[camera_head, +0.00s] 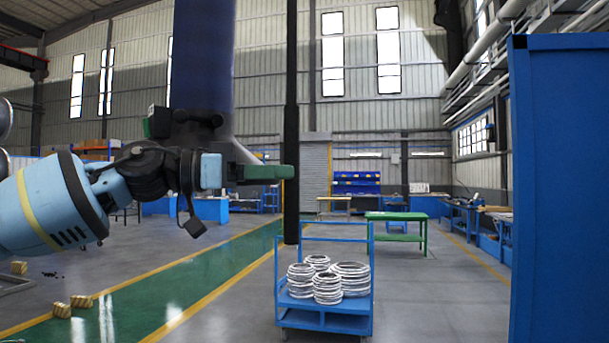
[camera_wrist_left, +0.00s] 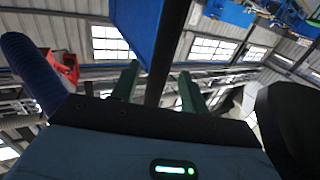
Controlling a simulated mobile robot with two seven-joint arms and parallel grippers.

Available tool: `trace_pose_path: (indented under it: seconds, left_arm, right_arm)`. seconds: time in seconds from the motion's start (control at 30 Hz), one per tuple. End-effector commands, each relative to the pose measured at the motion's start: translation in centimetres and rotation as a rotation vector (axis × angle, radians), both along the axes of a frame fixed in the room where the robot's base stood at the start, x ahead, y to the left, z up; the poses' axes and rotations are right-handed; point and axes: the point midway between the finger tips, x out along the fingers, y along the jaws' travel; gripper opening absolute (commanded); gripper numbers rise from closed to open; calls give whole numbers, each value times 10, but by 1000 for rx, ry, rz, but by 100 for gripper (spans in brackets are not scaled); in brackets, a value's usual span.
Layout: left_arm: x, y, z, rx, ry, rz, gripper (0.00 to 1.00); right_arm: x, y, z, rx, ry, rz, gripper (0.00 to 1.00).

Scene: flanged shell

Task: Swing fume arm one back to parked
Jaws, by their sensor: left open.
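A thick dark blue duct (camera_head: 205,55), which looks like part of a fume arm, hangs from the top of the head view. A ribbed blue hose (camera_wrist_left: 35,70) shows at the left of the wrist view. A long black vertical bar (camera_head: 291,90) hangs to the right of the duct; I cannot tell how the two join. My left gripper (camera_head: 283,173) reaches rightward to the bar's lower part. In the wrist view its green fingers (camera_wrist_left: 159,75) are apart, with the black bar (camera_wrist_left: 166,55) showing between them. Whether they touch it is unclear. My right gripper is out of view.
A blue cart (camera_head: 325,320) with several pale coil stacks stands beyond the bar. A tall blue panel (camera_head: 560,190) closes off the right side. A green table (camera_head: 396,217) stands farther back. Small boxes (camera_head: 80,301) lie at lower left beside the green walkway (camera_head: 200,282).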

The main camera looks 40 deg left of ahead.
Motion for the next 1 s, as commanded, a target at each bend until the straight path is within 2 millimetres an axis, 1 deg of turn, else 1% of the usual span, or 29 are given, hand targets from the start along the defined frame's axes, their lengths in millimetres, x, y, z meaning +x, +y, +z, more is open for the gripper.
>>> trace_pose_path:
  seconds: [0.03,0.1,0.43,0.6,0.93,0.97,1.0]
  left_arm:
    - [6,-3,-3,2,6,1,45]
    - [12,-6,-3,1,5,2,45]
    - [36,-23,-2,0,4,2,45]
    - [41,-27,0,-2,1,1,45]
    - [42,-28,1,-1,-2,1,45]
    - [42,-28,1,-1,-2,1,42]
    - [42,-28,1,-1,-2,1,37]
  right_arm:
    - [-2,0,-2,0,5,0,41]
    - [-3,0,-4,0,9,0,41]
    - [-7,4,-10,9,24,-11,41]
    - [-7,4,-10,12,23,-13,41]
    - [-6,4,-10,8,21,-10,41]
    - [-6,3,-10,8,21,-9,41]
    - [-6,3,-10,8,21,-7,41]
